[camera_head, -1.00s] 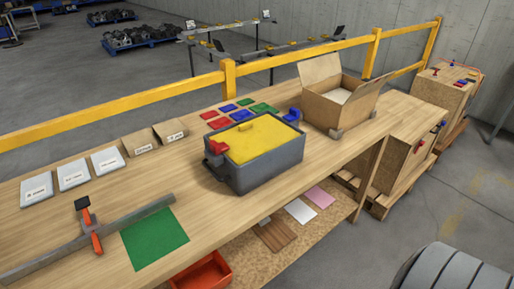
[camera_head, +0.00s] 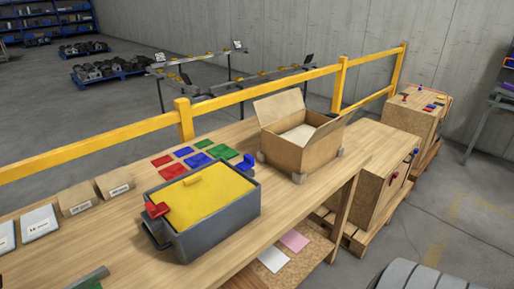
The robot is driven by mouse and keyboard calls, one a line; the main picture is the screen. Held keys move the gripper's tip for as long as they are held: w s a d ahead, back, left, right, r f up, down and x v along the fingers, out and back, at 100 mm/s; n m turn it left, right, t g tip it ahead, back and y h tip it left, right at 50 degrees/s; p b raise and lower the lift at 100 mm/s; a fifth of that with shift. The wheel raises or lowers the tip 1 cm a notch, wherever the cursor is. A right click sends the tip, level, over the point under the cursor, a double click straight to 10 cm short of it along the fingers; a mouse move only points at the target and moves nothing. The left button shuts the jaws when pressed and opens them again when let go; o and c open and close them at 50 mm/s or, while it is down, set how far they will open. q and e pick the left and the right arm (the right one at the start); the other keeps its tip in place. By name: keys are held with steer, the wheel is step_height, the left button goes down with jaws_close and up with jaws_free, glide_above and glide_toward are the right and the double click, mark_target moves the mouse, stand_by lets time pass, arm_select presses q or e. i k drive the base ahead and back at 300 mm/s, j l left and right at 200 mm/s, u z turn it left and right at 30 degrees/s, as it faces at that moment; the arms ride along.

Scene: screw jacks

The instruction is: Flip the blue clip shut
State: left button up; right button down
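The blue clip (camera_head: 246,163) is at the far right corner of a grey box (camera_head: 214,226) on the wooden workbench. It looks raised, standing up beyond the box rim rather than flat on the lid. The box has a yellow lid (camera_head: 210,197) with a small yellow block-like handle on top. A red clip (camera_head: 156,209) is at the near left corner of the box, and part of it reaches over the lid edge. Neither of my grippers is in view.
Red, blue and green flat pads (camera_head: 202,144) lie behind the box. An open cardboard box (camera_head: 302,156) stands to the right on the bench. A yellow railing (camera_head: 262,98) runs along the bench's far side. Bare bench top lies between the two boxes.

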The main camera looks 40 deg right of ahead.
mark_target(248, 162)
steer(key=i+l+u, duration=0.15)
steer(key=l, duration=1.15)
steer(key=l+u, duration=0.2)
steer(key=l, duration=1.05)
steer(key=k+l, duration=0.1)
steer(key=l, duration=0.2)
steer(key=k+l, duration=0.1)
steer(key=l, duration=0.2)
steer(key=k+l+u, duration=0.1)
steer(key=l, duration=0.2)
steer(key=k+l, duration=0.15)
steer(key=k, duration=0.15)
steer(key=k+l+u, duration=0.1)
steer(key=k+l, duration=0.1)
steer(key=k, duration=0.05)
